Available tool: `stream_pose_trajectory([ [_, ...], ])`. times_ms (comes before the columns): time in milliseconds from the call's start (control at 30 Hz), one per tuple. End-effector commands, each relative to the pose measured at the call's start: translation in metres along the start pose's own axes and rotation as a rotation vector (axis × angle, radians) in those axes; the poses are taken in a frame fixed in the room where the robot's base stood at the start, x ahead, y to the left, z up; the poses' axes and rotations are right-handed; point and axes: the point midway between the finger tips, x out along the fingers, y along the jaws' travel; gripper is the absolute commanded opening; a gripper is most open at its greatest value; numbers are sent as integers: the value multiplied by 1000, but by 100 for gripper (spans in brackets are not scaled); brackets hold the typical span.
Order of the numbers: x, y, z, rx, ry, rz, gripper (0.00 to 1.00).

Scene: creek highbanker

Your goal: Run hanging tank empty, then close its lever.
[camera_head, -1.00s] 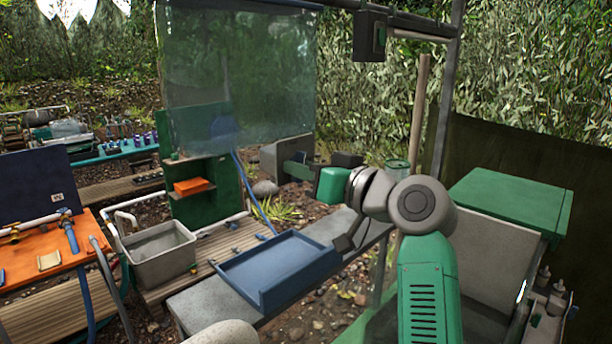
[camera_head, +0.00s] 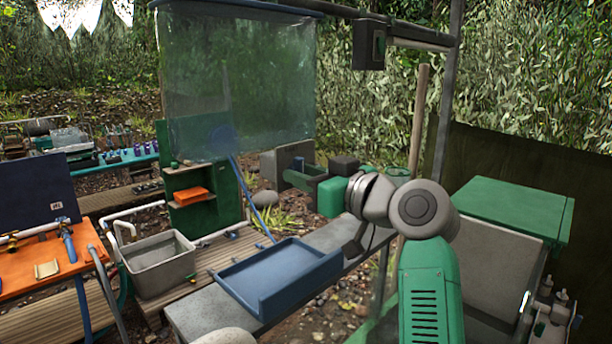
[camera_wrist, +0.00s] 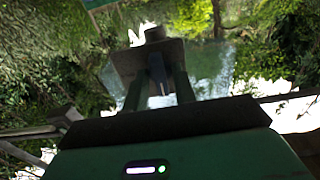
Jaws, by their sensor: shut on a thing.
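The hanging tank (camera_head: 237,85) is a large clear greenish box under a blue rim, at the upper left-centre of the head view; its water level is hard to tell. A blue hose (camera_head: 247,190) runs down below it. My gripper (camera_head: 298,173) is right of and below the tank, pointing left. It is shut on a grey boxy thing (camera_head: 272,172). In the wrist view a grey plate with a short cylinder (camera_wrist: 150,55) sits at the fingertips (camera_wrist: 160,88), with the tank (camera_wrist: 215,70) behind. I cannot make out the tank's lever.
A grey basin (camera_head: 160,268) and an orange table (camera_head: 40,270) stand at left. A green shelf (camera_head: 205,205) stands behind. A post (camera_head: 447,100) and a green-topped box (camera_head: 515,215) are at right.

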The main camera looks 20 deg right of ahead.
Motion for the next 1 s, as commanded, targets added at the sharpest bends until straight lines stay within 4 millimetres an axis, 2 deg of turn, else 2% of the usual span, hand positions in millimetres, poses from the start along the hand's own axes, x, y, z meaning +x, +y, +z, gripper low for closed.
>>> stream_pose_trajectory([
  [67, 0, 0, 0, -1, 0, 1, 4],
  [100, 0, 0, 0, -1, 0, 1, 33],
  [200, 0, 0, 0, -1, 0, 1, 49],
  [667, 0, 0, -1, 38, 0, 0, 49],
  [767, 0, 0, -3, 160, -1, 0, 49],
  [1000, 0, 1, -5, 620, -1, 2, 49],
])
